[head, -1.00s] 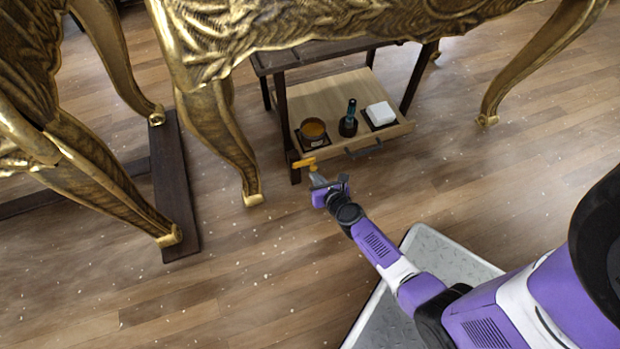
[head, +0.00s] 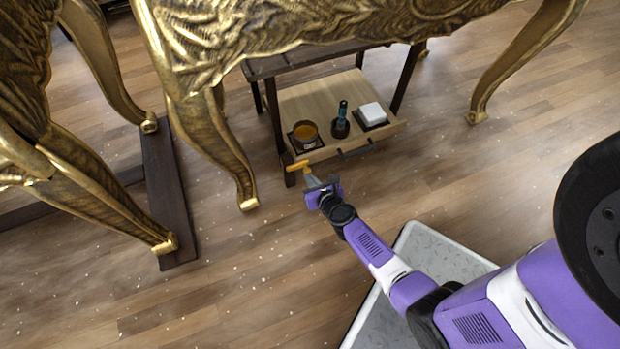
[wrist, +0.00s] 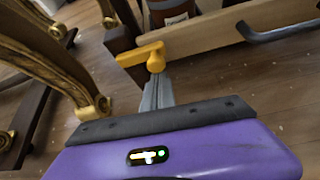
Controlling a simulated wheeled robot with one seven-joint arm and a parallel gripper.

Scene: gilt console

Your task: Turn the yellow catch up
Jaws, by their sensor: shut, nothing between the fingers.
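The yellow catch (head: 298,166) sits at the front left corner of the small dark wooden table, by the left end of the open drawer (head: 379,141). In the wrist view the catch (wrist: 142,55) has a round hub at right and an arm pointing left, roughly level. My gripper (head: 309,179) is just in front of the catch, with its fingers shut and empty. In the wrist view the grey fingertips (wrist: 156,82) reach up to just below the hub. I cannot tell whether they touch it.
A gilt console leg (head: 228,160) stands to the left. The floor in front is clear.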

